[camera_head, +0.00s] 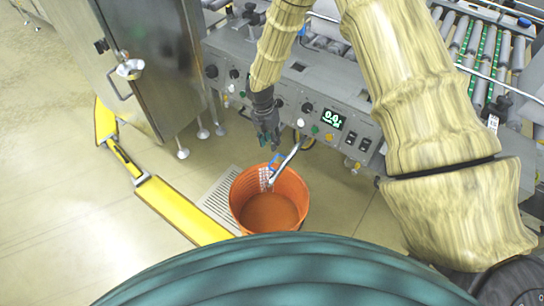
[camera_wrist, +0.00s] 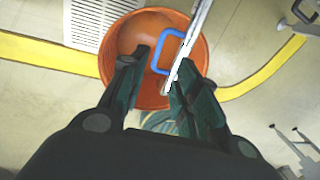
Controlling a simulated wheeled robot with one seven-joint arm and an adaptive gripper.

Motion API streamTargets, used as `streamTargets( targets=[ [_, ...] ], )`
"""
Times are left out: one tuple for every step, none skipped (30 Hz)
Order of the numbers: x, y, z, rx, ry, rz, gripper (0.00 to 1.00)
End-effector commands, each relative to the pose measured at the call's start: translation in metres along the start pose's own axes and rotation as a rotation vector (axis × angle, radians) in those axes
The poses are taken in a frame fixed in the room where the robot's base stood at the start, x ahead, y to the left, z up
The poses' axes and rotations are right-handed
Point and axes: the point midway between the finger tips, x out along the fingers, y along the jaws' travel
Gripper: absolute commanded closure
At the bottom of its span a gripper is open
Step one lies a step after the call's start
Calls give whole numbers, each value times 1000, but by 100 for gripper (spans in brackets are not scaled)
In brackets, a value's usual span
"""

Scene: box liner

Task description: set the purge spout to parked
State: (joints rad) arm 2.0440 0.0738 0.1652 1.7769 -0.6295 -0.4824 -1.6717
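The purge spout (camera_head: 287,163) is a pale metal tube that slants from the machine's front panel down over an orange bucket (camera_head: 235,191). A blue loop handle (camera_head: 275,161) is on the spout. In the wrist view the spout (camera_wrist: 192,36) crosses the bucket, with its lower end beside the right finger, and the blue handle (camera_wrist: 168,33) shows just beyond the gap between my fingertips. My gripper (camera_head: 269,143) points down, just above and left of the handle. In the wrist view my gripper (camera_wrist: 155,67) is open, with nothing held. I cannot tell whether a finger touches the spout.
The control panel (camera_head: 318,90) with knobs and a lit display stands right behind the spout. A steel cabinet (camera_head: 150,60) is at left. Roller conveyors (camera_head: 484,50) are at right.

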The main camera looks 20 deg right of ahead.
Motion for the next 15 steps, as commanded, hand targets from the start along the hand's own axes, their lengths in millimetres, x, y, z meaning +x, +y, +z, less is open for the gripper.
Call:
streamTargets(
  targets=[
    [10,0,-1,0,1,-3,69],
    [15,0,-1,0,1,-4,69],
    [22,1,-1,1,1,-3,69],
    [27,2,-1,1,1,-3,69],
    [32,1,-2,1,1,-4,69],
    [39,1,-2,1,1,-5,69],
    [43,2,-2,1,0,-5,69],
    [48,2,-2,2,0,-5,69],
    [54,2,-1,2,0,-4,69],
    [58,2,-1,2,0,-4,69],
    [62,2,-1,2,0,-4,69],
    [67,1,-1,2,0,-4,69],
    [71,1,-1,2,1,-3,69],
    [74,1,-1,2,1,-2,69],
    [77,0,-1,2,1,0,69]
  ],
)
